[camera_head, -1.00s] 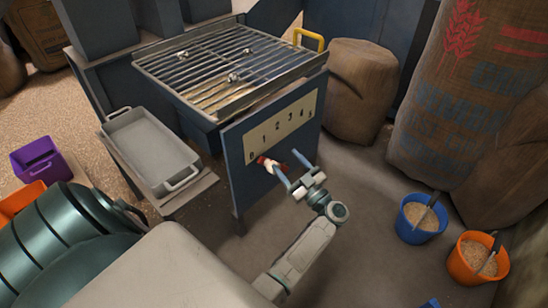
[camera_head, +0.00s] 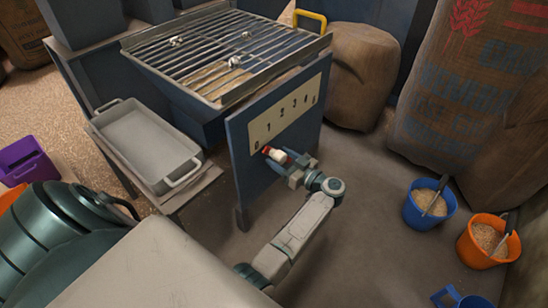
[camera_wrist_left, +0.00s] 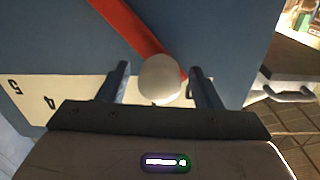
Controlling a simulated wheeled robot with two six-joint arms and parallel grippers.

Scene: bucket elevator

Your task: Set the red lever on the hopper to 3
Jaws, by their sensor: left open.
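The red lever (camera_wrist_left: 128,24) ends in a white knob (camera_wrist_left: 160,78), which also shows in the head view (camera_head: 277,155). It is on the blue side panel of the hopper (camera_head: 240,170), below a cream number scale (camera_head: 284,113) running from 0 to 5. The knob is near the 0 end. My left gripper (camera_head: 283,157) is open at the knob. In the wrist view its fingers (camera_wrist_left: 160,70) stand on either side of the knob, with a gap on both sides. My right gripper is not in view.
A metal grate (camera_head: 225,50) tops the hopper. A grey tray (camera_head: 112,107) stands to its left. Blue (camera_head: 415,215) and orange (camera_head: 470,258) buckets of grain stand on the right. Sacks (camera_head: 362,75) line the back. The floor between hopper and buckets is clear.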

